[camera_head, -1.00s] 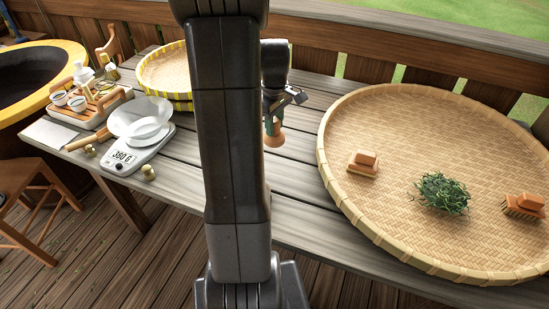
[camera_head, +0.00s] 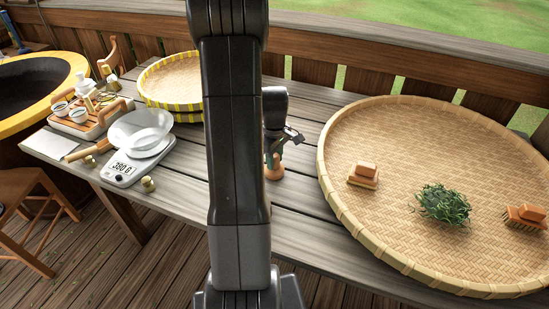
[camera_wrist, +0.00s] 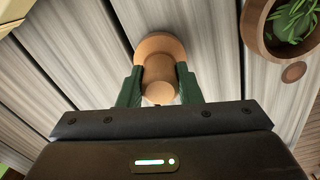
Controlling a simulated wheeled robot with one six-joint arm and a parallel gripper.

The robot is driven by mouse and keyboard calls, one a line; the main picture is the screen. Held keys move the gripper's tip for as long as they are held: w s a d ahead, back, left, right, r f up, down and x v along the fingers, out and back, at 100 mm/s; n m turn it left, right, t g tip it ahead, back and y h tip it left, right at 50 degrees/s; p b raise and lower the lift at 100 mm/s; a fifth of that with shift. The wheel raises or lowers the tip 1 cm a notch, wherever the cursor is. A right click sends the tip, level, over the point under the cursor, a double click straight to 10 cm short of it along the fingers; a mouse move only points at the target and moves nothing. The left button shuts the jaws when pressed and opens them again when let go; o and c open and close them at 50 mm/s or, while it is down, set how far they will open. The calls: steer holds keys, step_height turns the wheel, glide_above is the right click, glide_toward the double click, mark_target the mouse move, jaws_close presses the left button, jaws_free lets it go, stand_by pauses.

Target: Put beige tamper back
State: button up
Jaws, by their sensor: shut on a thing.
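The beige wooden tamper (camera_head: 274,173) is upright between the green fingers of my gripper (camera_head: 274,154), above or on the grey plank table (camera_head: 300,218). In the wrist view the tamper (camera_wrist: 160,46) has a wide round part and a narrower knob, and my gripper (camera_wrist: 159,76) is shut on the knob. I cannot tell for certain whether its base touches the table. My arm hides the part of the table left of the tamper.
A large woven tray (camera_head: 330,190) at right holds green leaves (camera_head: 443,203) and two brushes (camera_head: 363,174). A scale (camera_head: 124,168) and a tea tray (camera_head: 88,126) stand at left. The wrist view shows a round wooden container (camera_wrist: 251,28) with leaves and a small brown disc (camera_wrist: 294,71).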

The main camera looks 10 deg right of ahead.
steer(key=shift+f, duration=0.2)
steer(key=o, duration=0.9)
steer(key=shift+r, duration=0.1)
step_height(320, 180, up, 14)
steer(key=shift+f, duration=0.1)
step_height(320, 180, down, 14)
steer(key=shift+r, duration=0.25)
steer(key=shift+f, duration=0.1)
stand_by(0.4)
